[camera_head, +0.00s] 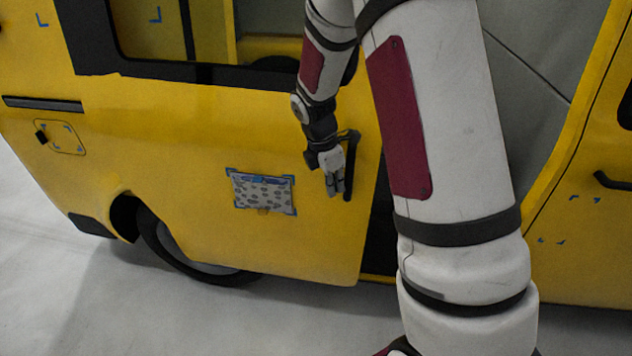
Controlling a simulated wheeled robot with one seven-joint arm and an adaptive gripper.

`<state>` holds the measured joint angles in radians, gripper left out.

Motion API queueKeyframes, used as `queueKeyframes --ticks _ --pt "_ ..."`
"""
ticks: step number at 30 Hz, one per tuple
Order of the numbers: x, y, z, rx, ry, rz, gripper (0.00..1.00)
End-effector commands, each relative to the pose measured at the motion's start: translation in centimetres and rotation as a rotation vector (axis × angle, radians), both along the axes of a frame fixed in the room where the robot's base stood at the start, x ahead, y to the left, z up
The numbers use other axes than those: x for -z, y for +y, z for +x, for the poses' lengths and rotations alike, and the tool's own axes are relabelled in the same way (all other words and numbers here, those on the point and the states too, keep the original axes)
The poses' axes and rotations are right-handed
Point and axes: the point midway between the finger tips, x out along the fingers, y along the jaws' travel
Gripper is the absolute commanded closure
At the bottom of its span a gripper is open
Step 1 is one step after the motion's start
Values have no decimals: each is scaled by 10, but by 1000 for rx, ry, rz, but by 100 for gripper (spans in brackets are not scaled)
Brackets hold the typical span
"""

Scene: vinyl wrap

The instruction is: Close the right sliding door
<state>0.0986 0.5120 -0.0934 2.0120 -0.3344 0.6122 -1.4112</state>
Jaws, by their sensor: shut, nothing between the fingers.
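The yellow sliding door (200,130) fills the left and middle of the head view, with a dark-framed window at its top. A gap with a dark strip shows to the right of its front edge, so the door stands partly open. A black vertical handle (349,172) is near that edge. My gripper (336,188) is shut and empty, fingers pointing down, just left of the handle. It overlaps the handle in the picture; I cannot tell whether they touch. My arm hides part of the opening.
A speckled patch with blue tape corners (263,193) is on the door's lower part. A rear wheel (190,255) shows below. The yellow front door (590,245) with a black handle is at the right. Grey floor (60,290) is clear at the lower left.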

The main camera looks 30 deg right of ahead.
Motion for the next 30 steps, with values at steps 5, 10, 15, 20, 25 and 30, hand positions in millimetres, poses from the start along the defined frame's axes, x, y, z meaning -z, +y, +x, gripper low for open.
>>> queueKeyframes --ticks 5,10,15,20,25,30 --pt "-2 -41 -26 20 12 -10 100" --pt "-2 -67 -42 17 10 -8 100" --pt "-2 -94 -58 16 9 -7 100" --pt "-2 -119 -74 13 9 -6 100" --pt "-2 -146 -91 13 8 -6 100" --pt "-2 -175 -108 15 8 -7 100"
